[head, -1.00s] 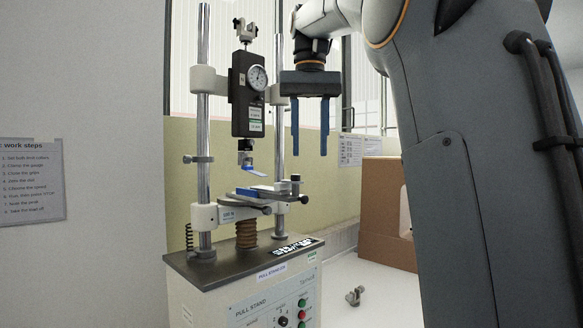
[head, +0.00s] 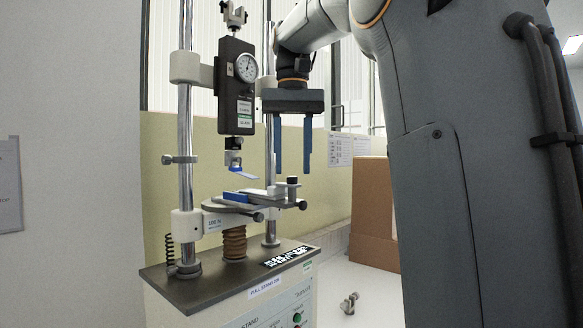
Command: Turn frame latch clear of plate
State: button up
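The pull stand carries a flat grey plate (head: 217,206) at mid height, with a blue block (head: 235,197) and a metal strip on top. A small black-topped knob (head: 292,181) stands upright at the plate assembly's right end; it may be the frame latch, but its shape is too small to be sure. My gripper (head: 292,170) points down with its two blue fingers apart and nothing between them. Its fingertips appear just above the knob, one to each side in the picture. I cannot tell the exact depth between them.
A dial gauge (head: 234,88) hangs above the plate, with a blue-tipped clamp (head: 236,168) below it. Chrome columns flank it, the right one (head: 270,225) behind the plate. A cardboard box (head: 373,215) stands right. A small metal part (head: 349,303) lies on the white surface.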

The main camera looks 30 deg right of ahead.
jog(key=shift+f, duration=0.9)
jog(key=shift+c, duration=0.3)
grip_shut()
